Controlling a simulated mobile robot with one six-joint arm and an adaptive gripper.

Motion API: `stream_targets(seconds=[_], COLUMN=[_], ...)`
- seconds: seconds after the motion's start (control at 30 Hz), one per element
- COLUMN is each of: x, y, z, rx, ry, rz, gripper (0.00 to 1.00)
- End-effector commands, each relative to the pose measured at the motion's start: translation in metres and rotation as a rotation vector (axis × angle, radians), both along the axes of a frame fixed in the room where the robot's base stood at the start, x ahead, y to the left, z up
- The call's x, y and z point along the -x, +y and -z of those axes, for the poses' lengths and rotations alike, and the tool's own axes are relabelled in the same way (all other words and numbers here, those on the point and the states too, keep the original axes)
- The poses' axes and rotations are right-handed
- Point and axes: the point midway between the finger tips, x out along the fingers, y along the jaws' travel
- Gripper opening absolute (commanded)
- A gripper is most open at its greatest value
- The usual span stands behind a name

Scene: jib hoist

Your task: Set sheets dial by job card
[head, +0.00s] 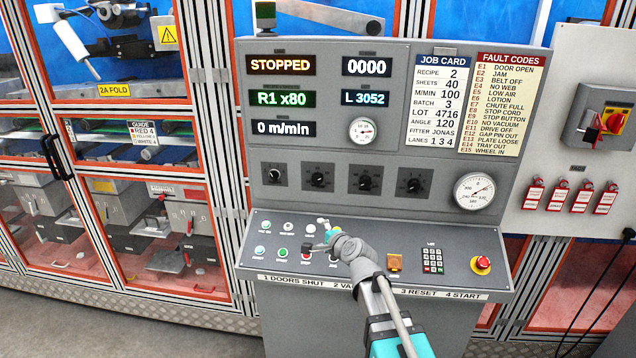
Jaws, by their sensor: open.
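The job card (443,93) on the upright panel reads RECIPE 2, SHEETS 40, M/MIN 100, BATCH 3, LOT 4716, ANGLE 120, LANES 1 3 4. A row of black rotary dials crosses the panel: the far left dial (274,176), second dial (318,178), third dial (365,181) and far right dial (413,185). Their small labels are too small to read. The green display (281,98) shows R1 x80. My gripper (315,236) is open over the sloped button desk, below the dials and apart from them. It hides part of the desk.
Other displays read STOPPED (281,65), 0000, L 3052 and 0 m/min. The desk holds several buttons, a keypad (432,260) and a red emergency stop (481,264). A large gauge (474,191) is right of the dials. Red-framed machine doors stand at left.

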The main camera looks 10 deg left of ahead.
Motion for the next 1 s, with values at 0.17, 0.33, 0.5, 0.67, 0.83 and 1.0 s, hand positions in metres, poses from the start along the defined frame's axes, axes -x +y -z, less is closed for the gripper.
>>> stream_targets(seconds=[0.17,0.33,0.5,0.67,0.83,1.0], x=[-0.028,-0.048,-0.059,-0.063,-0.063,-0.063], y=[0.026,0.037,0.04,0.041,0.04,0.039], z=[-0.035,-0.058,-0.066,-0.063,-0.059,-0.057], rx=[-0.373,-0.736,-1.073,-1.309,-1.439,-1.471], ry=[0.007,0.04,0.091,0.132,0.156,0.16], rz=[0.177,0.352,0.526,0.657,0.737,0.758], gripper=[0.89,0.89,0.89,0.89,0.89,0.89])
